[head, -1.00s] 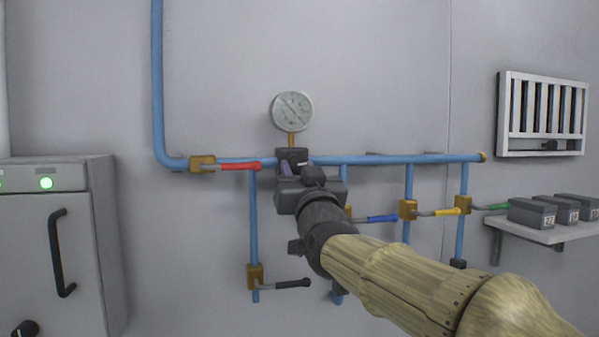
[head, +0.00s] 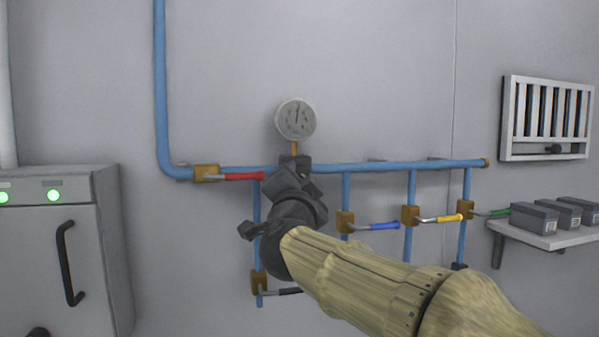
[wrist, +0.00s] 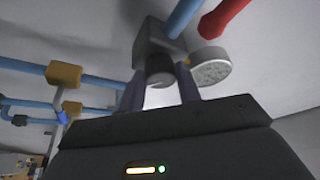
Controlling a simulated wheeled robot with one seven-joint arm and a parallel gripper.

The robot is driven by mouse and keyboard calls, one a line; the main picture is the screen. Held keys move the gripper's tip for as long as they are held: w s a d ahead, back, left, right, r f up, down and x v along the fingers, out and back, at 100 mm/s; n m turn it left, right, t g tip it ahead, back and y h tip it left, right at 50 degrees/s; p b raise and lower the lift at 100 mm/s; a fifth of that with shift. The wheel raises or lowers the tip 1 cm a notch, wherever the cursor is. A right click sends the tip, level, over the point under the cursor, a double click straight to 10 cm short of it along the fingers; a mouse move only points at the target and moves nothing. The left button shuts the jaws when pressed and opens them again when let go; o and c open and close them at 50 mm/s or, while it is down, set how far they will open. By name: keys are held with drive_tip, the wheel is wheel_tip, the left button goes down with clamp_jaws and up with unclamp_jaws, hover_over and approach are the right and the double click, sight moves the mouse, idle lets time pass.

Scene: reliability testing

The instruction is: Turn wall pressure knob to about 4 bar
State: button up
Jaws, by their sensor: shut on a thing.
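The round pressure gauge (head: 296,119) stands on a short brass stem above the blue pipe. Its needle looks close to straight up, but the numbers are too small to read. In the wrist view, the dark knob (wrist: 160,66) sits on the grey regulator block (wrist: 155,42), between the two fingers of my gripper (wrist: 159,76). The gripper is shut on the knob. The gauge also shows in the wrist view (wrist: 211,69), seen from below. In the head view, my gripper and wrist hide the knob and most of the block.
A red valve lever (head: 238,176) lies just left of my gripper. Blue (head: 384,226), yellow (head: 440,218) and green (head: 492,212) levers are to the right. A grey cabinet (head: 50,250) stands at left; a shelf (head: 540,236) holds dark boxes.

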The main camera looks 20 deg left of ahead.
drive_tip(key=shift+a+r+m+g+h+p, duration=0.1)
drive_tip(key=shift+m+g+h+p, duration=0.35)
drive_tip(key=shift+m, duration=0.7)
drive_tip(key=shift+d+r+m+g+h+p, duration=0.1)
drive_tip(key=shift+m+g+h+p, duration=0.1)
drive_tip(key=shift+m+p, duration=0.7)
drive_tip(key=shift+a+r+m+g+h+p, duration=0.1)
drive_tip(key=shift+m+g+h+p, duration=0.2)
drive_tip(key=shift+m, duration=1.05)
drive_tip(key=shift+f, duration=0.1)
drive_tip(key=o, duration=1)
drive_tip(key=s+d+b, duration=0.1)
drive_tip(key=s+b, duration=0.2)
drive_tip(key=s, duration=0.5)
drive_tip(key=s+d+f+b, duration=0.1)
drive_tip(key=s+d+b, duration=0.1)
drive_tip(key=s, duration=0.7)
drive_tip(key=shift+b, duration=0.8)
